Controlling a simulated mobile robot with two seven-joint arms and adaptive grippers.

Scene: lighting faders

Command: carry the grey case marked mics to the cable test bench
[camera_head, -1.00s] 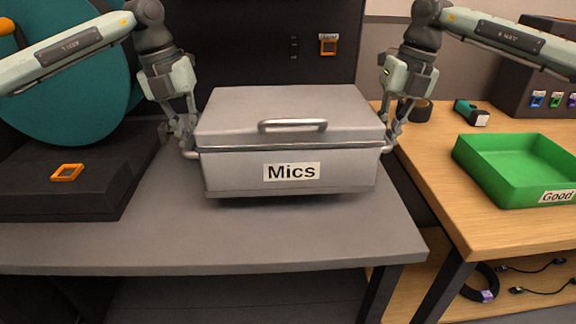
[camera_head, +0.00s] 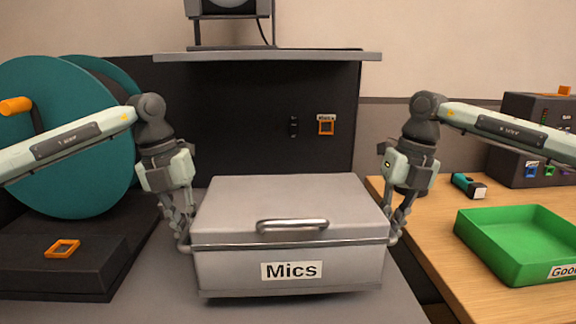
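The grey case (camera_head: 292,209) has a lid with a front bar handle and a white label reading "Mics". It is level between my two arms, in front of the dark back panel and over the grey table (camera_head: 150,290). My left gripper (camera_head: 186,244) is at the side handle on the case's left end, with its fingers around it. My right gripper (camera_head: 391,240) is at the side handle on the right end in the same way. The fingertips are small and partly hidden by the handles. The cable test bench is not clearly identifiable; a wooden bench (camera_head: 440,258) stands at the right.
On the wooden bench are a green tray (camera_head: 480,248) labelled "Good", a small teal device (camera_head: 463,186) and a dark box (camera_head: 525,170) with coloured ports. At the left, a large teal reel (camera_head: 60,150) stands behind a dark block (camera_head: 60,275) bearing an orange square frame (camera_head: 62,249).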

